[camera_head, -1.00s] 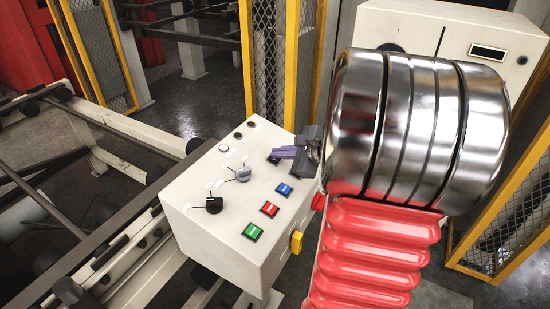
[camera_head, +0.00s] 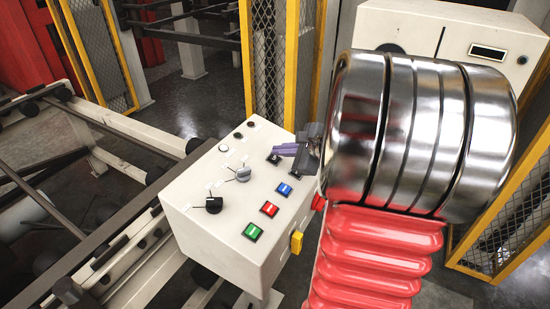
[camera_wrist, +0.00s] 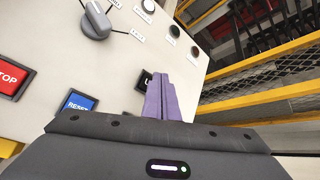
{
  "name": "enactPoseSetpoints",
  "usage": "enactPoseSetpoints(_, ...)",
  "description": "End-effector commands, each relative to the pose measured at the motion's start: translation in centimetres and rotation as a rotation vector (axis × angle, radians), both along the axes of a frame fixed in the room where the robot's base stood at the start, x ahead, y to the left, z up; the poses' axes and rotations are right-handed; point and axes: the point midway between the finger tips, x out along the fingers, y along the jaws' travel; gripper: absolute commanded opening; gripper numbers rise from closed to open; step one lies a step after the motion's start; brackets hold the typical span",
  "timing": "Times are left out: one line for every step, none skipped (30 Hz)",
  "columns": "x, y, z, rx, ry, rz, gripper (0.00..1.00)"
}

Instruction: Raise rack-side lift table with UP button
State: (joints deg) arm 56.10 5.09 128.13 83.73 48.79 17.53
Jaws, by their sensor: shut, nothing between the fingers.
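The white control box (camera_head: 215,190) carries the buttons. A black button (camera_head: 273,158) sits at the box's far right side; in the wrist view the black button (camera_wrist: 146,79) shows a white letter "U", the rest hidden by my fingers. My gripper (camera_head: 287,150) is shut and empty, its purple fingers over the panel beside this button. In the wrist view my gripper (camera_wrist: 160,76) has its fingertips overlapping the button's right part. I cannot tell whether they touch it. The lift table cannot be made out surely.
A blue RESET button (camera_wrist: 78,103), a red STOP button (camera_wrist: 10,79) and a green button (camera_head: 252,232) lie in a row toward the box's near end. A grey selector knob (camera_wrist: 95,22) and a black knob (camera_head: 213,205) stand out from the panel. Yellow-framed mesh fencing (camera_head: 268,65) stands behind.

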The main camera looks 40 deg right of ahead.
Motion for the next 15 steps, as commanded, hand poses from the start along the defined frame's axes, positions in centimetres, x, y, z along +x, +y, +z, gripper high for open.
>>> enactPoseSetpoints(-0.04, -0.02, 0.18, -0.001, -0.001, 0.0, 0.0)
enactPoseSetpoints(-0.05, -0.03, 0.24, 0.0, -0.001, -0.001, 0.0)
enactPoseSetpoints(-0.07, -0.02, 0.28, 0.0, 0.0, 0.0, 0.0)
enactPoseSetpoints(-0.07, -0.01, 0.29, 0.0, 0.0, 0.0, 0.0)
enactPoseSetpoints(-0.07, -0.01, 0.29, 0.0, 0.0, 0.0, 0.0)
enactPoseSetpoints(-0.07, -0.02, 0.28, 0.0, 0.0, 0.0, 0.0)
enactPoseSetpoints(-0.07, -0.01, 0.27, 0.0, 0.0, 0.0, 0.0)
enactPoseSetpoints(-0.07, -0.01, 0.27, 0.0, 0.0, 0.0, 0.0)
enactPoseSetpoints(-0.07, -0.01, 0.27, 0.0, 0.0, 0.0, 0.0)
enactPoseSetpoints(-0.07, -0.01, 0.27, 0.0, 0.0, 0.0, 0.0)
enactPoseSetpoints(-0.06, -0.01, 0.28, 0.0, 0.0, 0.0, 0.0)
enactPoseSetpoints(-0.07, -0.02, 0.31, 0.0, 0.0, 0.0, 0.0)
enactPoseSetpoints(-0.09, -0.02, 0.38, 0.0, 0.0, 0.0, 0.0)
enactPoseSetpoints(-0.1, -0.03, 0.48, -0.001, 0.0, 0.001, 0.0)
enactPoseSetpoints(-0.14, -0.05, 0.66, -0.001, -0.001, 0.0, 0.0)
